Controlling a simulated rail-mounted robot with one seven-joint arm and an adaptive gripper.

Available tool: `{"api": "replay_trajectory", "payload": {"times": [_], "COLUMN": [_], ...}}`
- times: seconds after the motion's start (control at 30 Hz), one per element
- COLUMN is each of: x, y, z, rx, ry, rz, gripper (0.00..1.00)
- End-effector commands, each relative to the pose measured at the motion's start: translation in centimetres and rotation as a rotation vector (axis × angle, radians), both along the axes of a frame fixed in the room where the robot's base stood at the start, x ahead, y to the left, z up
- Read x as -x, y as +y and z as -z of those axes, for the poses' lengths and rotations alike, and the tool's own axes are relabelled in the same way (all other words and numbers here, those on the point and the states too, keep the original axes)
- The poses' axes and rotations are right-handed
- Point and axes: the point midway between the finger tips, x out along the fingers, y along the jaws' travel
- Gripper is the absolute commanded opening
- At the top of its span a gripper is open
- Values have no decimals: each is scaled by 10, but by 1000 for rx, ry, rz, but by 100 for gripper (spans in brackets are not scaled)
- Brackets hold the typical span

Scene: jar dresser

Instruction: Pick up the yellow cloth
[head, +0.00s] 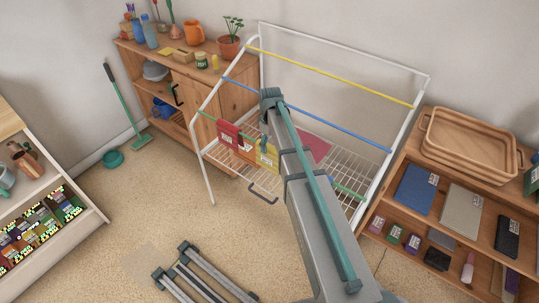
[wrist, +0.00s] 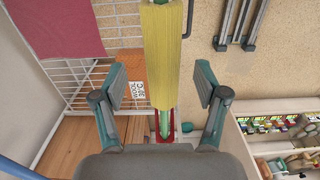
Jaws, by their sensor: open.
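The yellow cloth (head: 267,157) hangs on the green bar at the front of the white rack, beside red and orange cloths. My arm partly covers this area in the head view, and my gripper is not clearly visible there. In the wrist view the yellow cloth (wrist: 160,45) runs down the middle of the picture, seen along its length over the bar. My gripper (wrist: 160,87) is open, with one finger on each side of the cloth and clear gaps between. The fingers do not appear to touch it.
The white rack (head: 205,172) has blue and yellow bars and a wire shelf. A pink cloth (wrist: 60,28) and a lettered tag (wrist: 137,89) lie left of the yellow cloth. A wooden dresser (head: 238,100) stands behind; a shelf with trays (head: 470,145) is at right.

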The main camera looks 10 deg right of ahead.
Motion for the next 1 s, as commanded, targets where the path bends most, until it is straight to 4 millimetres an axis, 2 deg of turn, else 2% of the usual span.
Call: {"api": "replay_trajectory", "payload": {"times": [0.17, 0.53, 0.87, 1.0], "x": [1, 3, 3, 3], "y": [0, 1, 1, 1], "z": [9, 49, 56, 55], "rx": [0, 0, 0, 0], "ry": [0, 1, -1, -1], "rz": [0, 0, 0, 0], "gripper": [73, 73, 73, 51]}}
